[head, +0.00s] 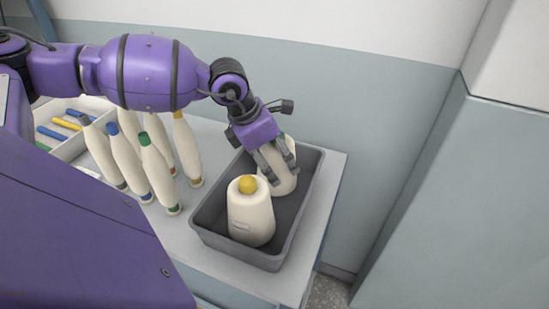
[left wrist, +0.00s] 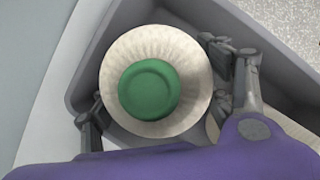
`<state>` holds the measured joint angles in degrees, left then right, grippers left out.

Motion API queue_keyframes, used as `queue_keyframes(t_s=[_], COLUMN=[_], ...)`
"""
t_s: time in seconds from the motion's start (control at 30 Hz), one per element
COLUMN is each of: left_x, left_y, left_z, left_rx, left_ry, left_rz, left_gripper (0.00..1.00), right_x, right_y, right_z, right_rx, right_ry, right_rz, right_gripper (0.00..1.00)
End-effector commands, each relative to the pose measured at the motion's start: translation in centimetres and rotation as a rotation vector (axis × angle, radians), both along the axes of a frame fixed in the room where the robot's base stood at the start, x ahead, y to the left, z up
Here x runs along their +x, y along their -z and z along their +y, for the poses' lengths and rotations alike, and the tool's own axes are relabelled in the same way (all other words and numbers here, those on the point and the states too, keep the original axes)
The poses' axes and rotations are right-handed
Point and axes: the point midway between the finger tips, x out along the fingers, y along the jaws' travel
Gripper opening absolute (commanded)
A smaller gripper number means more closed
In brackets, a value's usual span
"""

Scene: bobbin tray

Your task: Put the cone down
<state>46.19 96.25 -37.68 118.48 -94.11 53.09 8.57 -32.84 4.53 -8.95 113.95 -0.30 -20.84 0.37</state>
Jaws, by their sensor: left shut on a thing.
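A cream cone with a green tip (left wrist: 148,90) is between the fingers of my left gripper (head: 272,168). In the head view this cone (head: 287,182) is inside the far part of the grey tray (head: 207,242), partly hidden by the fingers. My left gripper is shut on it from above; the left wrist view shows a finger on each side. Whether its base touches the tray floor cannot be told. A second cream cone with a yellow tip (head: 250,215) stands upright in the near part of the tray. My right gripper is not in view.
Several slim bobbins with coloured ends (head: 158,178) stand on the table left of the tray. A white box (head: 75,145) holds blue, yellow and green pieces at the back left. The table's right edge (head: 325,225) is close beside the tray, with a wall behind.

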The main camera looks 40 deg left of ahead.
Motion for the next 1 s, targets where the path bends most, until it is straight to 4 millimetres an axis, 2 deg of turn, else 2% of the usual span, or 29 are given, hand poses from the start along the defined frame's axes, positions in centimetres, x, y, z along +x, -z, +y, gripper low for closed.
queue_keyframes(t_s=[0.17,0.2,0.33,0.63,0.77,0.87,1.0], left_x=[0.0,0.0,0.0,0.0,-0.1,-0.5,-1.5], left_y=[0.1,0.1,0.1,0.1,-0.6,-1.9,-4.7], left_z=[0.0,0.0,0.0,0.0,0.2,0.5,1.2], left_rx=[-0.001,0.001,0.0,0.0,0.002,0.004,0.006], left_ry=[0.0,0.0,0.0,0.0,-0.001,-0.003,-0.002], left_rz=[-0.001,0.001,0.0,0.0,-0.001,-0.004,-0.005], left_gripper=[0.34,0.76,0.91,0.91,0.91,0.91,0.91], right_x=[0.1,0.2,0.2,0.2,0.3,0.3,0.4], right_y=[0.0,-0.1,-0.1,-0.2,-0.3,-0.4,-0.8], right_z=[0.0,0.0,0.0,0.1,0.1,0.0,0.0], right_rx=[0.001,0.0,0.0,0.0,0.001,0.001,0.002], right_ry=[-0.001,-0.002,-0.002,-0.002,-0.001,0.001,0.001], right_rz=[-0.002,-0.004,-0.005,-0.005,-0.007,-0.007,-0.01], right_gripper=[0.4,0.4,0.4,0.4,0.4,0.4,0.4])
